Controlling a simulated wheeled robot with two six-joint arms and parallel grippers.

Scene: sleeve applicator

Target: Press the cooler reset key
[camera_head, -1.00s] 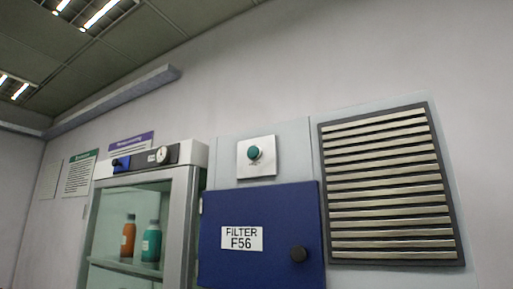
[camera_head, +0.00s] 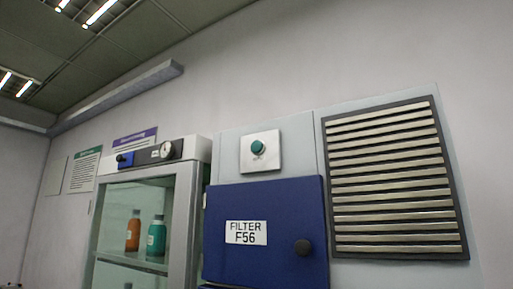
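A round green button (camera_head: 258,147) sits on a square white plate (camera_head: 261,163) on the grey wall panel, above a blue door. Small print under the button is too small to read. A glass-fronted cooler cabinet (camera_head: 191,215) stands to the left. Its top strip carries a small blue block (camera_head: 125,159) with a dark knob and a round dial (camera_head: 166,149). I cannot tell from any label which control is the reset key. Neither of my grippers is in view.
Orange (camera_head: 133,232) and teal (camera_head: 156,237) bottles stand behind the glass. Wall signs (camera_head: 85,170) hang at left.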

